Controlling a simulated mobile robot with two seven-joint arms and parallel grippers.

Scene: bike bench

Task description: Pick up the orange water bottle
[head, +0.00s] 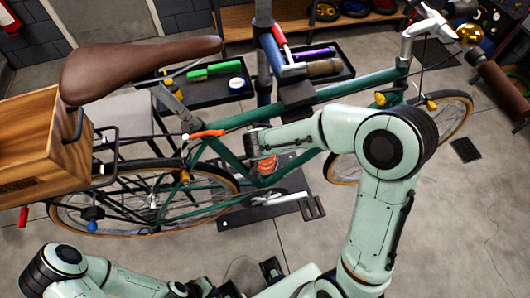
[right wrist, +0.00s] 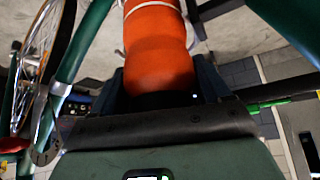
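The orange water bottle (head: 266,165) shows in the head view as a small patch inside the green bike frame (head: 232,121), just below my right gripper (head: 257,139). In the right wrist view the bottle (right wrist: 157,45) is large, with pale cage wire close beside it. The fingers of my right gripper (right wrist: 160,88) stand on either side of its near end; whether they press on it cannot be told. My left gripper (head: 194,288) is low at the bottom edge of the head view, away from the bottle, its fingers unclear.
The bike hangs at a stand post (head: 264,60). A wooden crate (head: 42,143) sits on the rear rack. Dark trays (head: 222,92) with tools, including a green brush (head: 211,71), lie behind the frame.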

